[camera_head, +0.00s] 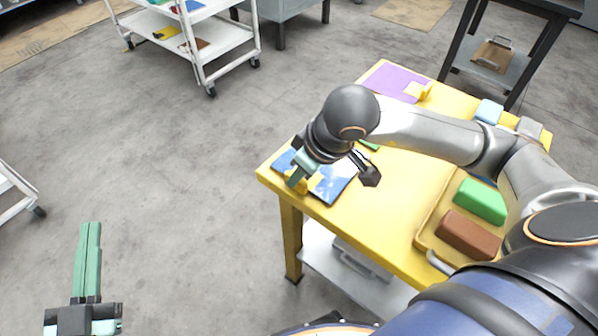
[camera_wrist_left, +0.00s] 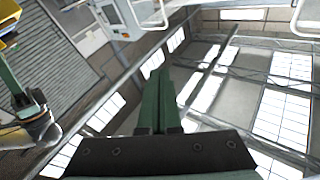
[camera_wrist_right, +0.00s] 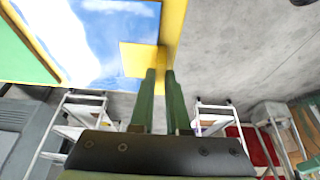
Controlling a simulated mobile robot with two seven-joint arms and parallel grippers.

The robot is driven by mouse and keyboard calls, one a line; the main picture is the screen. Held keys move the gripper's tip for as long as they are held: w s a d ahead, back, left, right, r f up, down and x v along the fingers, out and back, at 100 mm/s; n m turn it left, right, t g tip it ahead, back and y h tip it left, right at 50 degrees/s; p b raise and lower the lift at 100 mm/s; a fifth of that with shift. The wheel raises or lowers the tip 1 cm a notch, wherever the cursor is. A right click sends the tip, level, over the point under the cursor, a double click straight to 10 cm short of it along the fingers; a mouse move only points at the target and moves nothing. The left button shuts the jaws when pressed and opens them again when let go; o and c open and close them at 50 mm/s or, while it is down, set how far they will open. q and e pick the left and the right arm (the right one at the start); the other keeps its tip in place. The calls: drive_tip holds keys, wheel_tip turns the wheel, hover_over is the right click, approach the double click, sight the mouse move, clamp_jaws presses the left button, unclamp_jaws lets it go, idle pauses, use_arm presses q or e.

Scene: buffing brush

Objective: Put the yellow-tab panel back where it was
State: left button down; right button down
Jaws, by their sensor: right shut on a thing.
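A panel with a blue sky-and-cloud face (camera_head: 335,186) and a yellow tab lies flat at or just above the near left corner of the yellow table. My right gripper (camera_head: 297,178) is shut on its yellow tab; the right wrist view shows the panel face (camera_wrist_right: 105,35) and the tab (camera_wrist_right: 139,58) at the fingertips. I cannot tell if the panel touches the table. A purple panel (camera_head: 388,82), also with a yellow tab (camera_head: 418,91), lies at the table's far end. My left gripper (camera_head: 90,228) is shut and empty, off the table at lower left.
A green panel (camera_wrist_right: 22,50) is beside the sky panel, mostly hidden by my right arm in the head view. A yellow tray (camera_head: 431,232) holds a green block (camera_head: 480,201) and a brown block (camera_head: 469,235). Light blue (camera_head: 488,111) and grey (camera_head: 529,127) blocks sit at the far right edge.

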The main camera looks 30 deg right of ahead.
use_arm(q)
drive_tip(key=shift+s+r, duration=0.1)
drive_tip(key=shift+r, duration=0.15)
use_arm(e)
drive_tip(key=c, duration=0.9)
unclamp_jaws()
use_arm(q)
drive_tip(key=shift+r+t+h, duration=0.3)
drive_tip(key=shift+r, duration=0.1)
wheel_tip(320, 180, down, 17)
drive_tip(key=s+n+g+y+p, duration=0.2)
drive_tip(key=g+y+p, duration=0.1)
drive_tip(key=g, duration=0.4)
drive_tip(key=shift+a+f+n+y, duration=0.15)
drive_tip(key=shift+a+n+y, duration=0.15)
drive_tip(key=shift+n, duration=0.1)
use_arm(e)
drive_tip(key=v, duration=1.2)
